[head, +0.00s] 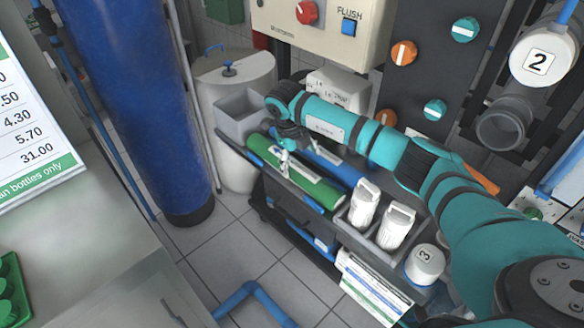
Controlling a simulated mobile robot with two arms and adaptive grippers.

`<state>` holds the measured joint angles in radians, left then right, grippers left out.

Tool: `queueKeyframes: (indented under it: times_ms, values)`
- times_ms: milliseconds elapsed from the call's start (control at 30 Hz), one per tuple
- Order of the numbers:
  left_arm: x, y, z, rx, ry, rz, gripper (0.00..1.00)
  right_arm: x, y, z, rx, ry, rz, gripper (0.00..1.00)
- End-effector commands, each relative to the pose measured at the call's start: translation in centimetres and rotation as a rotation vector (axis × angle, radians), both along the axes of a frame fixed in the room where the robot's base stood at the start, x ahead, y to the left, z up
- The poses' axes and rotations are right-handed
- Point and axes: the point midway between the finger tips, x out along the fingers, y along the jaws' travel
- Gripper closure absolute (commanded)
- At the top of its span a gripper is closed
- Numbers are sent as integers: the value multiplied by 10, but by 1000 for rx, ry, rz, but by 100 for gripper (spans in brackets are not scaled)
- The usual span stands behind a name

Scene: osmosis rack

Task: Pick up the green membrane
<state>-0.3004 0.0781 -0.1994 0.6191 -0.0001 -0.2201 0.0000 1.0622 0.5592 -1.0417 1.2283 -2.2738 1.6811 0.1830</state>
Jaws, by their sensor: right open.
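The green membrane (312,186) is a long green cylinder lying on the top of a dark cart, slanting from upper left to lower right. My right gripper (285,163) is open and points down at the left half of the membrane, covering a small part of it. I cannot tell whether the fingers touch the membrane or hover just above it. My left gripper is not in view.
A blue cylinder (335,165) lies right behind the green one, partly hidden by my arm. A grey bin (240,112) is at the cart's left end. White canisters (397,228) stand at its right end. A control panel (325,30) rises behind; floor in front is mostly clear.

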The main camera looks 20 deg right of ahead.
Motion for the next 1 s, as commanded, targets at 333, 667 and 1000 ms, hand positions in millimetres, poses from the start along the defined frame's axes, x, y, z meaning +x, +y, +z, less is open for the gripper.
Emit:
queueKeyframes:
  times_ms: [333,667,1000]
  values:
    - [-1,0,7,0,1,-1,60,11,2,-44,1,3,-2,16]
    - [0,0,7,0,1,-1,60,12,0,-53,0,0,1,16]
    - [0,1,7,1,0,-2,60,12,0,-52,1,-1,0,59]
